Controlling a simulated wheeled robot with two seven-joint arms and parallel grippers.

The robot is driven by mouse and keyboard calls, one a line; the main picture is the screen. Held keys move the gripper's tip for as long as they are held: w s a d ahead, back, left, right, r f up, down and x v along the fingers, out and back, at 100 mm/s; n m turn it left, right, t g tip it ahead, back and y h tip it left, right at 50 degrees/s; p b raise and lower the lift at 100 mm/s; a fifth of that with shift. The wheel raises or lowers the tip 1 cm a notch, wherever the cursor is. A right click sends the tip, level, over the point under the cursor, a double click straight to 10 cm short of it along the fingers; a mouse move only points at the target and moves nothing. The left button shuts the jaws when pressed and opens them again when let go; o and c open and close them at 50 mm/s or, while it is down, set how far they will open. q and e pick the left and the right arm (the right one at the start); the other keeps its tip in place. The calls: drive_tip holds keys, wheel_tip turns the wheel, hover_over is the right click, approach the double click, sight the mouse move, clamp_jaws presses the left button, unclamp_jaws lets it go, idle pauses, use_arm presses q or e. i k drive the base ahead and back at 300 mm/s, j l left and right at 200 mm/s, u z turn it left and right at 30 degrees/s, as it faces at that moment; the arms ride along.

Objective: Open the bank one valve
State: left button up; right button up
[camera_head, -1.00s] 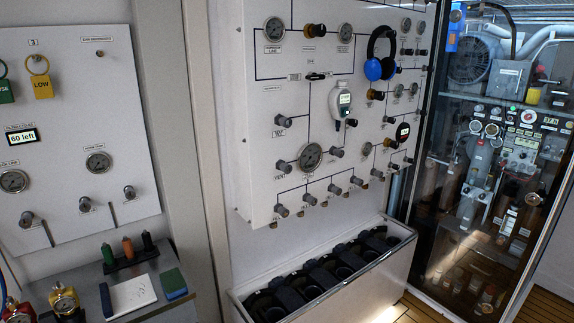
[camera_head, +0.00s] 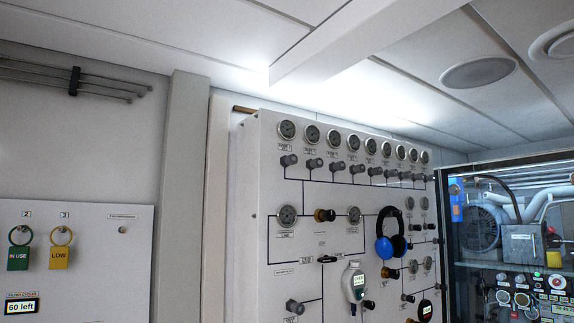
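The white fill panel (camera_head: 345,206) stands in the middle of the view. A row of round gauges runs along its top, with a row of dark grey valve knobs below. The leftmost top gauge (camera_head: 287,130) has a small label and a grey knob (camera_head: 289,160) under it. The labels are too small to read, so I cannot tell which knob is the bank one valve, or whether any knob is open. Neither of my grippers is in view.
Blue headphones (camera_head: 385,248) and a white handheld meter (camera_head: 354,282) are on the panel front. A left wall panel (camera_head: 90,262) carries a green "IN USE" tag (camera_head: 19,257) and a yellow "LOW" tag (camera_head: 60,257). A glass-fronted cabinet (camera_head: 510,245) stands at right.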

sight(292, 159)
drive_tip(key=l+z, duration=0.15)
drive_tip(key=l, duration=0.35)
drive_tip(key=i+l+z, duration=0.15)
drive_tip(key=l, duration=0.3)
drive_tip(key=i+l+z, duration=0.15)
drive_tip(key=l, duration=0.3)
